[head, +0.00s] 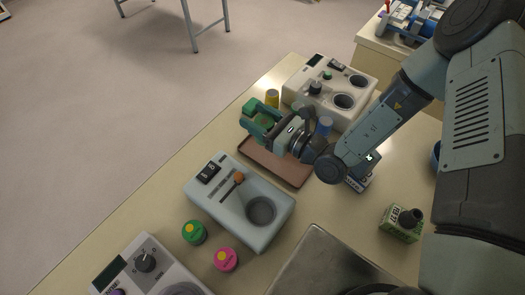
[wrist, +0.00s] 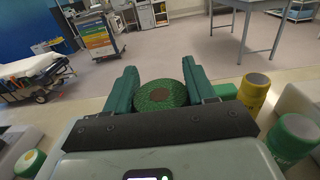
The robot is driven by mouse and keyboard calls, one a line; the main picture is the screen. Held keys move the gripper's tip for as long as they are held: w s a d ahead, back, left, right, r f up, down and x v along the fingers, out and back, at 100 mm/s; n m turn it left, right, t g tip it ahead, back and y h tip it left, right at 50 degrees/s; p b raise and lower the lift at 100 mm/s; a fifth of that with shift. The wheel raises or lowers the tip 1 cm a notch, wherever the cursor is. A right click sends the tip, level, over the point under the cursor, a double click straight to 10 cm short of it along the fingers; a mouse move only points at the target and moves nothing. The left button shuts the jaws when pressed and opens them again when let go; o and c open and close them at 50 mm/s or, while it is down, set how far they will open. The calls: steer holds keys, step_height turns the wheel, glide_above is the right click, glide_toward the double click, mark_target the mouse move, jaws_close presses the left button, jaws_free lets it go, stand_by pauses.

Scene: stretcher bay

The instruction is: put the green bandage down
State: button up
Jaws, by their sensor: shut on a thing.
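My gripper (head: 262,118) is above the far left end of a shallow brown tray (head: 272,166) on the table. In the wrist view its teal fingers (wrist: 160,84) are shut on the green bandage (wrist: 160,97), a round textured roll with a brownish centre, which sits between the two pads. In the head view the bandage is small and mostly merged with the teal fingers. The bare part of the tray shows below the gripper; how high the bandage is above it is hard to tell.
A white device (head: 304,84) with two wells stands behind the tray, beside a yellow container (head: 272,97). A pale blue-grey device (head: 225,205) stands in front. Green (head: 194,232) and pink (head: 226,259) jars, a metal tray (head: 320,262) and a green box (head: 400,226) are nearer.

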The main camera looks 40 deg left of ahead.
step_height(320, 180, down, 9)
steer(key=shift+f, duration=0.1)
stand_by(0.3)
steer(key=o, duration=1)
steer(key=shift+o, duration=0.2)
